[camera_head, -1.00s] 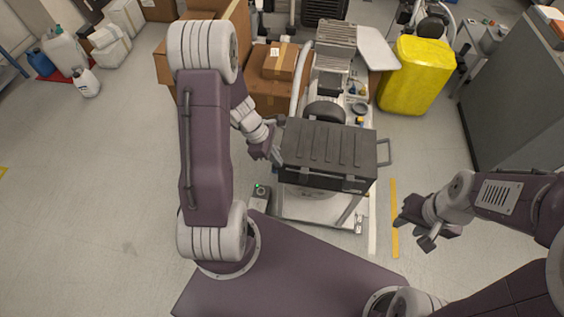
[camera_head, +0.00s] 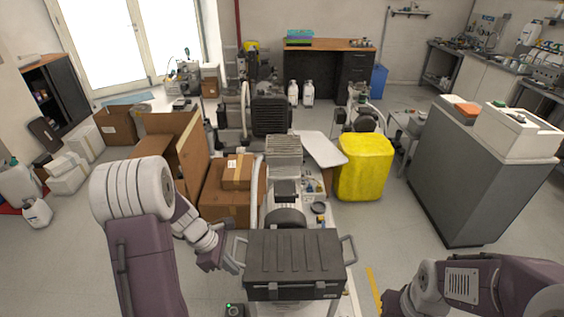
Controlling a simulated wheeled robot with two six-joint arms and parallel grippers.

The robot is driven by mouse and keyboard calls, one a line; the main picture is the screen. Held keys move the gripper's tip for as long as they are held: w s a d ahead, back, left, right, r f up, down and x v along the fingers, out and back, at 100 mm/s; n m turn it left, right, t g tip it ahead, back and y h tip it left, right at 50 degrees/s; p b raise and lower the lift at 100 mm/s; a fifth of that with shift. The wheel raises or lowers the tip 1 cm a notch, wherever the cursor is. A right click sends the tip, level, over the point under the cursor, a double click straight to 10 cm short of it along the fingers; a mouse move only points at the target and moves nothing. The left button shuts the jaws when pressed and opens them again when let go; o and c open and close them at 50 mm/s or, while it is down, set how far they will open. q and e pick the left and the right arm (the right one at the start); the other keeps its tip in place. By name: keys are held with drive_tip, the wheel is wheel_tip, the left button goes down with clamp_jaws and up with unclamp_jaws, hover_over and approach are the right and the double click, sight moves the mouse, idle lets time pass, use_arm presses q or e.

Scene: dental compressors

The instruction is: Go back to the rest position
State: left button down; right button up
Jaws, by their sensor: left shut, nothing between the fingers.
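My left gripper (camera_head: 229,260) is shut and empty beside the left handle of a dark grey case (camera_head: 294,262). Whether its tip touches the handle cannot be told from this view. The case sits level, with a handle at each side, in front of a compressor unit (camera_head: 285,217). My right gripper (camera_head: 392,305) is low at the bottom edge, to the right of the case and apart from it. Its fingertips are mostly cut off or hidden, so its opening does not show.
Cardboard boxes (camera_head: 226,205) stand just beyond my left gripper. A yellow container (camera_head: 364,167) stands behind the case to the right. A grey cabinet (camera_head: 455,180) stands at the right. Open floor lies at the left and between case and cabinet.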

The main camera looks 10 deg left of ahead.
use_arm(q)
drive_tip(key=d+r+m, duration=0.5)
drive_tip(key=d, duration=0.3)
drive_tip(key=s+m+y, duration=0.4)
drive_tip(key=s+m, duration=0.3)
drive_tip(key=m, duration=0.8)
drive_tip(key=shift+s+a+f+m, duration=0.15)
drive_tip(key=shift+s+a+m, duration=0.05)
drive_tip(key=shift+a+m, duration=0.2)
